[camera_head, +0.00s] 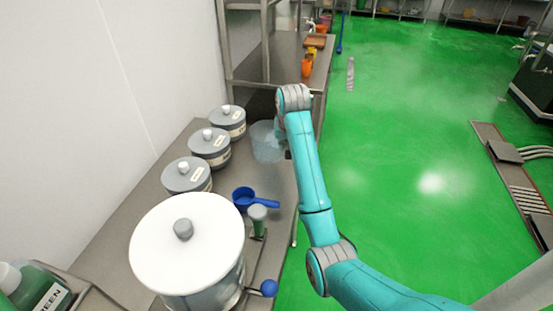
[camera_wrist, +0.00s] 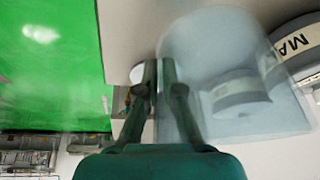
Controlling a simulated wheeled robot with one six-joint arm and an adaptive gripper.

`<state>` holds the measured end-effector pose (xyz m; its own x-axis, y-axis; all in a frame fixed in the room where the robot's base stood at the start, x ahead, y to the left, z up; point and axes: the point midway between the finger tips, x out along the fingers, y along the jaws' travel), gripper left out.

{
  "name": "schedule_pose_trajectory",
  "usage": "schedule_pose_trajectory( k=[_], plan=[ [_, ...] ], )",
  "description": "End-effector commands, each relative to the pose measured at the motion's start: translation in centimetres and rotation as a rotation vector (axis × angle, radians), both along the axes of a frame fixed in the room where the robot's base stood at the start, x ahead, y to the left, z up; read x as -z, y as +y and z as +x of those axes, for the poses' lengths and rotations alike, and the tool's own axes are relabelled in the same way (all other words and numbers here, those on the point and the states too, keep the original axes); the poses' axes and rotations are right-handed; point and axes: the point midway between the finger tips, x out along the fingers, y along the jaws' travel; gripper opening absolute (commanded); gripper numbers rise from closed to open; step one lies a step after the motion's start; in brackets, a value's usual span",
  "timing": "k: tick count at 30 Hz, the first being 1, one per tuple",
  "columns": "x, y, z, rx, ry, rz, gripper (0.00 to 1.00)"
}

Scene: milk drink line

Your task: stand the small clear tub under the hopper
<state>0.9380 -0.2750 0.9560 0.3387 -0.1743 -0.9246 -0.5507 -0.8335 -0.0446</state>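The small clear tub (camera_head: 266,143) is at the far part of the near bench, right of the grey-lidded pots; I cannot tell whether it touches the bench. In the wrist view the tub (camera_wrist: 235,75) fills the right side, see-through. My gripper (camera_wrist: 159,66) has its two fingers nearly together at the tub's wall, pinching it, with one finger seen through the plastic. In the head view my gripper (camera_head: 284,146) is mostly hidden by my arm. A large white-lidded vessel (camera_head: 187,245) at the near end of the bench, with a blue-knobbed lever, may be the hopper.
Several grey-lidded pots (camera_head: 187,175) line the wall side. A blue scoop (camera_head: 254,200) lies between them and the bench's right edge. A shelf rack (camera_head: 262,86) stands beyond. Green floor to the right is open.

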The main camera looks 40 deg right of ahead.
Motion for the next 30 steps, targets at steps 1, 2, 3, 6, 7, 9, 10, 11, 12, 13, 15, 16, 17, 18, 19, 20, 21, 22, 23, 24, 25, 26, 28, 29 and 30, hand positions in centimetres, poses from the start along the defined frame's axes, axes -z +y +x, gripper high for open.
schedule_pose_trajectory(
  k=[1, 2, 3, 6, 7, 9, 10, 11, 12, 13, 15, 16, 17, 18, 19, 20, 21, 22, 23, 24, 25, 26, 28, 29, 30],
  plan=[
    [0.9, 0.0, 0.0, 0.0, 0.001, 0.001, 0.0],
    [1.3, 0.0, 0.0, 0.0, 0.0, 0.0, 0.0],
    [1.7, 0.0, 0.0, 0.0, -0.001, 0.0, 0.0],
    [2.3, 0.0, 0.0, 0.0, -0.002, 0.0, 0.0],
    [2.5, 0.0, 0.0, 0.0, -0.003, -0.001, 0.0],
    [2.9, 0.0, 0.0, 0.0, -0.002, 0.0, 0.0],
    [3.2, 0.0, 0.0, 0.0, -0.001, 0.0, 0.0],
    [3.5, 0.0, 0.0, 0.0, 0.0, 0.0, 0.0],
    [4.0, 0.0, 0.0, 0.0, 0.0, 0.0, 0.0],
    [4.4, 0.0, 0.0, 0.0, 0.0, 0.0, 0.0],
    [5.4, 0.1, 0.0, 0.0, 0.0, 0.0, 0.0],
    [5.7, 0.1, 0.0, 0.0, 0.0, 0.0, 0.0],
    [6.0, 0.1, 0.0, 0.0, -0.001, 0.0, 0.0],
    [6.2, 0.0, 0.0, 0.0, -0.002, 0.0, 0.0],
    [6.3, 0.0, 0.0, 0.0, -0.003, -0.001, 0.0],
    [6.3, 0.0, 0.0, 0.0, -0.003, -0.001, 0.0],
    [6.2, 0.0, 0.0, 0.0, -0.004, -0.001, 0.0],
    [6.2, 0.0, 0.0, 0.0, -0.004, -0.001, 0.0],
    [6.2, 0.0, 0.0, 0.0, -0.004, -0.001, 0.0],
    [6.2, 0.0, 0.0, 0.0, -0.003, -0.001, 0.0],
    [6.2, 0.0, 0.0, 0.0, -0.003, -0.001, 0.0],
    [6.3, 0.0, 0.0, 0.0, -0.003, -0.001, 0.0],
    [6.4, 0.0, 0.0, 0.0, -0.003, -0.001, 0.0],
    [6.5, 0.0, 0.0, 0.0, -0.002, 0.0, 0.0],
    [6.5, 0.0, 0.0, 0.0, -0.001, -0.001, 0.15]
  ],
)
